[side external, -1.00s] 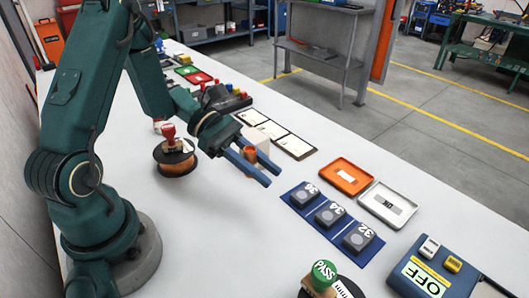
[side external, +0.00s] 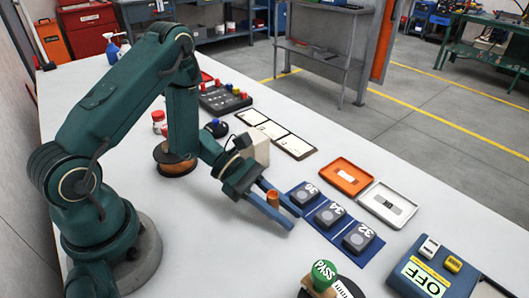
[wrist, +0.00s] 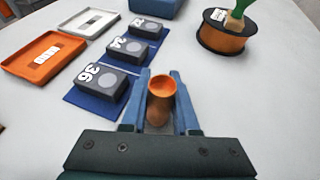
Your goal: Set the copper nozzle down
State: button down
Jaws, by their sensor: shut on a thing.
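The copper nozzle (side external: 272,197) is a small copper-coloured cylinder held between the blue fingers of my gripper (side external: 280,213). In the wrist view the nozzle (wrist: 159,103) shows its open round top, between the two fingers of my gripper (wrist: 161,88). My gripper is shut on it, beside the near-left end of the blue mats with numbered grey blocks. In the wrist view the block marked 36 (wrist: 98,91) is just left of the fingers. I cannot tell how high the nozzle is above the table.
An orange tray (side external: 345,177) and a silver tray (side external: 388,205) lie beyond the numbered blocks. A green PASS stamp (side external: 322,276) on a spool and a blue OFF box (side external: 433,272) are at the near right. The white table is clear in front of my gripper.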

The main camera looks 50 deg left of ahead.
jog(key=c, duration=0.7)
grip_release()
jog(key=shift+f, duration=0.1)
